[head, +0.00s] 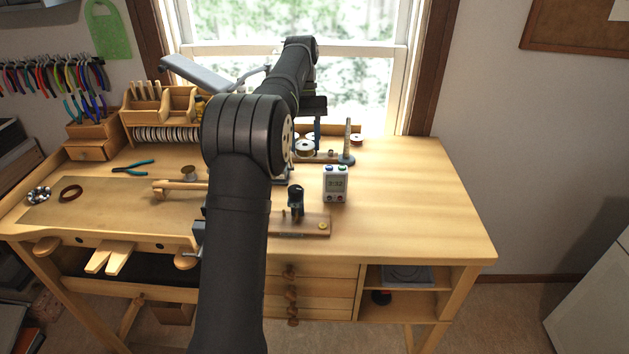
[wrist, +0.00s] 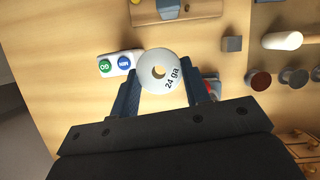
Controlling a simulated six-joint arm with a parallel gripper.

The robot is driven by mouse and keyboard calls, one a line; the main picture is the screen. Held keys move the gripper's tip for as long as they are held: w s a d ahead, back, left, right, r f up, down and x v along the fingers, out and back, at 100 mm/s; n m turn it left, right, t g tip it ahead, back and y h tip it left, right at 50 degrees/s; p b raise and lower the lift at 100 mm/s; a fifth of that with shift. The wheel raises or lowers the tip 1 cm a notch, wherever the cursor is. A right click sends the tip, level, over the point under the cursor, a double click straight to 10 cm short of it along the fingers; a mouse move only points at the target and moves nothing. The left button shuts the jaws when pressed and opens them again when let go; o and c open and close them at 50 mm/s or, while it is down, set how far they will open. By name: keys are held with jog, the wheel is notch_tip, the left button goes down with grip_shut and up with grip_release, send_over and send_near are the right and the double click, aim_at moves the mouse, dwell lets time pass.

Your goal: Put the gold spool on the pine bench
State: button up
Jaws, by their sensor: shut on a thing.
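A spool (wrist: 149,77) fills the space between my fingers in the wrist view. Its pale round flange with a centre hole and the print "24 ga" faces the camera; the wire's colour is hidden. My gripper (wrist: 160,82) is shut on it from both sides. In the head view my gripper (head: 316,130) is over the back of the bench near the window, partly behind my arm.
A white timer (head: 335,182) stands right of centre, close to the spool in the wrist view (wrist: 117,63). A wooden board (head: 312,231) with a dark tool lies in front. The bench's right side is clear.

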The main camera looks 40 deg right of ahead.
jog(key=m, duration=0.1)
jog(key=d+m, duration=0.1)
jog(key=m+t, duration=0.1)
jog(key=shift+s+d+f+y, duration=0.2)
jog(key=shift+d+y, duration=0.05)
jog(key=shift+y, duration=0.15)
jog(key=d+m+t, duration=0.1)
jog(key=m, duration=0.2)
jog(key=m+t, duration=0.4)
jog(key=m, duration=0.7)
send_near(313, 180)
jog(key=x, duration=0.6)
jog(key=shift+f, duration=0.1)
jog(key=o, duration=1)
jog(key=shift+c, duration=0.2)
jog(key=v, duration=1.2)
jog(key=shift+d, duration=0.25)
